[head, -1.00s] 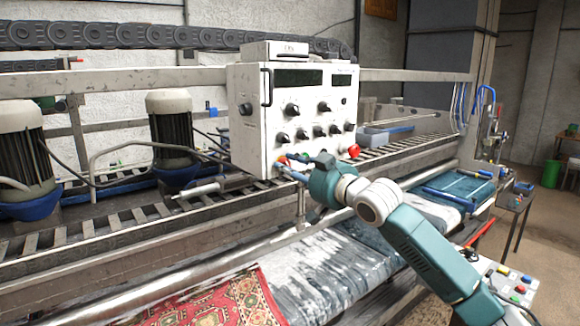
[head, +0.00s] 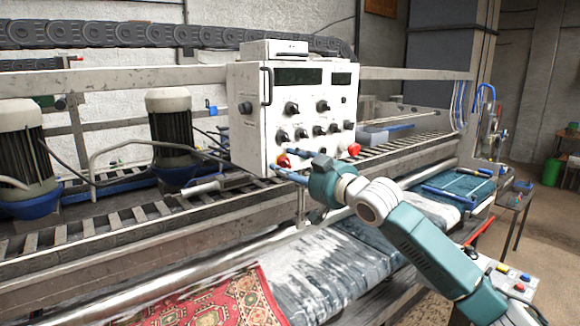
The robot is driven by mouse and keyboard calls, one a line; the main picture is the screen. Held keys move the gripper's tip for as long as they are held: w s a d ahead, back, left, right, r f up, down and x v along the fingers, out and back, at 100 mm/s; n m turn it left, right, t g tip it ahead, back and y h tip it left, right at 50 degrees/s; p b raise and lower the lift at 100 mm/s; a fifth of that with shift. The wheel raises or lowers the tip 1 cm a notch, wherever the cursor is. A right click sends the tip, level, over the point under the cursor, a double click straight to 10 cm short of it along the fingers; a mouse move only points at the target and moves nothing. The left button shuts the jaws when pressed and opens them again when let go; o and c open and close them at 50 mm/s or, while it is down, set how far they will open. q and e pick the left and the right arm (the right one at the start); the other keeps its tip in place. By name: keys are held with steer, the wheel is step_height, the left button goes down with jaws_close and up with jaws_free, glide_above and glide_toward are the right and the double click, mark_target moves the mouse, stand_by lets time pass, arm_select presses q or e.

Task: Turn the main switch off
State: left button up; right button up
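The white control box (head: 250,115) stands over the machine, with several black knobs and two dark displays on its front. A small red and yellow switch (head: 283,160), which looks like the main switch, sits at the lower left of that front. My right gripper (head: 281,161) reaches it from the right. Its two blue fingers are spread, one above and one below the switch, with the tips beside it. I cannot tell whether they touch it, and the fingers partly cover the switch's right side. My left gripper is not in view.
A red mushroom button (head: 354,150) sticks out at the box's lower right, close above my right wrist. A metal rail (head: 190,272) runs below the box. A red patterned rug (head: 215,305) and a grey, foamy one lie in front. Motors (head: 173,130) stand at left.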

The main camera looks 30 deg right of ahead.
steer(key=shift+s+r, duration=0.1)
steer(key=s, duration=1.1)
steer(key=shift+s+d, duration=0.4)
steer(key=shift+d, duration=0.05)
